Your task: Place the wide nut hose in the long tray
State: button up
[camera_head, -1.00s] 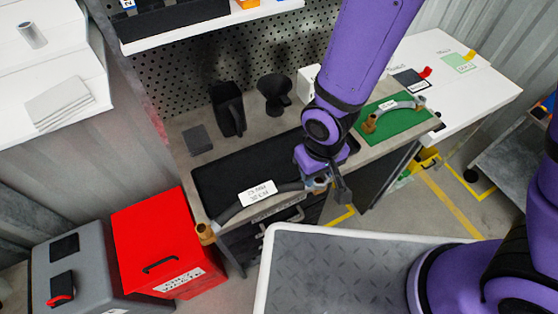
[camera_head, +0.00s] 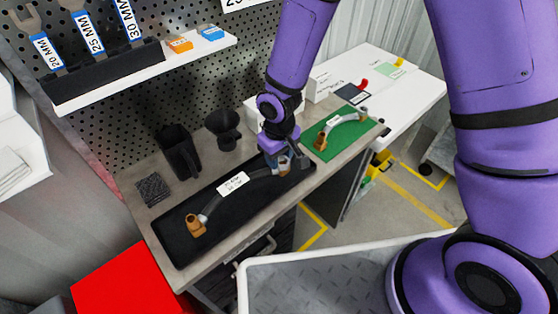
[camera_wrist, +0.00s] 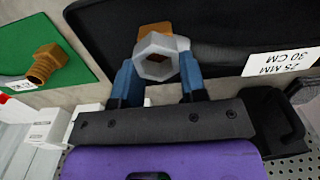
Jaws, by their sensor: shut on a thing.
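The hose (camera_head: 264,171) is grey, with a white label (camera_head: 232,184) and a brass elbow (camera_head: 196,224) at its far-left end. My gripper (camera_head: 279,166) is shut on its right end. In the wrist view, the blue fingertips (camera_wrist: 158,84) are on either side of a grey hex nut (camera_wrist: 181,42), with brass behind it. The label there reads 25 MM 30 CM. The long black tray (camera_head: 178,248) lies on the bench under the hose. The hose lies along the tray, within its outline. I cannot tell whether it touches the tray floor.
A black holder (camera_head: 180,152), a black funnel-like cup (camera_head: 223,129) and a dark square pad (camera_head: 152,188) stand behind the tray. A shelf (camera_head: 140,75) hangs above.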

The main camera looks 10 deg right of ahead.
jog(key=shift+w+d, duration=0.1)
jog(key=shift+w, duration=0.35)
jog(key=shift+w+f, duration=0.15)
jog(key=shift+f, duration=1.8)
jog(key=o, duration=1.2)
notch_tip(320, 180, up, 12)
jog(key=shift+d+r, duration=0.1)
jog(key=shift+r, duration=0.1)
